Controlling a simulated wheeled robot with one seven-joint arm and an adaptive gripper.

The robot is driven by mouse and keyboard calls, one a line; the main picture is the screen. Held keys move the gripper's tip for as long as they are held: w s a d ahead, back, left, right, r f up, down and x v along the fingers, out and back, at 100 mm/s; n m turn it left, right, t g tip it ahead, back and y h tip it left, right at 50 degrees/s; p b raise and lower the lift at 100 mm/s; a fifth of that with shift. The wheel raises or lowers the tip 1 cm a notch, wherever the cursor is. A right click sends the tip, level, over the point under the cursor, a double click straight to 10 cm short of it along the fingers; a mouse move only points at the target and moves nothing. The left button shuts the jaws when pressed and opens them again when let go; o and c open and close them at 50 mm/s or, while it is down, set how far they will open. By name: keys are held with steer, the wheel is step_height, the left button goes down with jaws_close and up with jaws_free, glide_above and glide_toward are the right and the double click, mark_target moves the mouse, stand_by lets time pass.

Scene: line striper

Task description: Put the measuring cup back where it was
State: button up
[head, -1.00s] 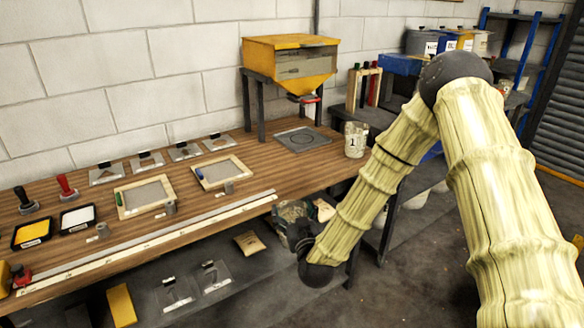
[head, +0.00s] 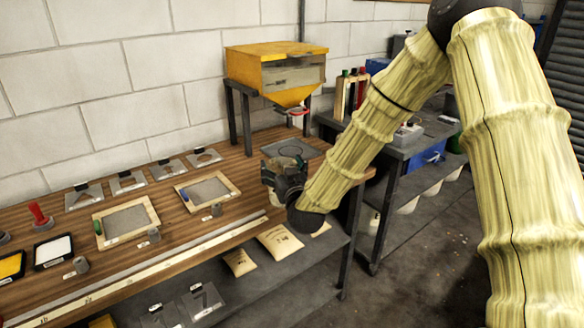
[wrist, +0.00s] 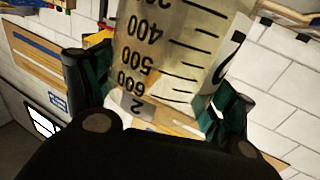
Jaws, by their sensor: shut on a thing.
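My gripper (head: 284,172) is over the front right part of the wooden bench, seen in the head view. In the wrist view, my gripper (wrist: 158,95) is shut on a clear measuring cup (wrist: 165,55). The cup has black graduation marks, with 400, 500 and 600 readable upside down, and a large 2. Its markings appear inverted in the wrist view. A grey square plate with a ring (head: 291,150) lies on the bench just behind the gripper, under the yellow hopper (head: 275,72).
The bench (head: 175,225) holds framed screens (head: 208,190), stencil plates (head: 127,182), and a long white rule (head: 150,270). Paper bags (head: 280,241) lie on the shelf below. A dark side table (head: 405,150) stands to the right.

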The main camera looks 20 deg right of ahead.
steer(key=w+d+f+p, duration=0.2)
steer(key=w+d, duration=0.1)
steer(key=w, duration=0.2)
steer(key=w+d+f+p, duration=0.2)
steer(key=w+d+p, duration=0.1)
steer(key=w, duration=0.3)
steer(key=shift+w+d+f, duration=0.15)
steer(key=shift+d+f, duration=0.1)
steer(key=shift+f, duration=0.2)
steer(key=o, duration=1.9)
